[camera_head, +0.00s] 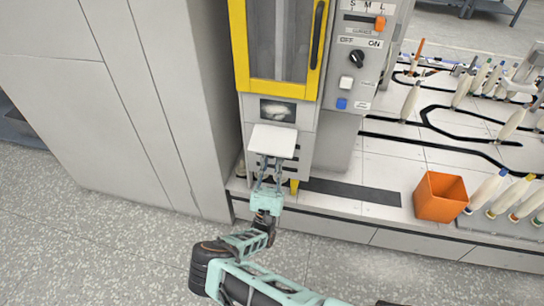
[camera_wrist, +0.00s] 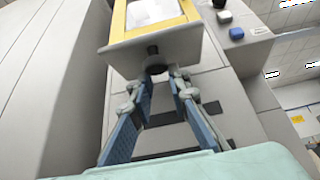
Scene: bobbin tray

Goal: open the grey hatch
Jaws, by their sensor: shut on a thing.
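The grey hatch (camera_head: 272,141) is a pale panel low on the front of the machine, below the yellow-framed window. It stands out from the machine front at a tilt. In the wrist view the underside of the hatch (camera_wrist: 190,49) shows, with a dark round knob (camera_wrist: 153,51) on it. My gripper (camera_head: 266,166) is just below the hatch in the head view. In the wrist view its two fingertips (camera_wrist: 164,72) are drawn together at the knob, shut on it. The exact contact is partly hidden by the fingertips.
Just above the hatch is a dark rectangle (camera_head: 278,111) with a pale shape. The yellow-framed window (camera_head: 240,50) and control panel (camera_head: 350,85) stand above. A tall grey cabinet (camera_head: 150,110) is close on the left. An orange bin (camera_head: 440,197) and several bobbins stand right.

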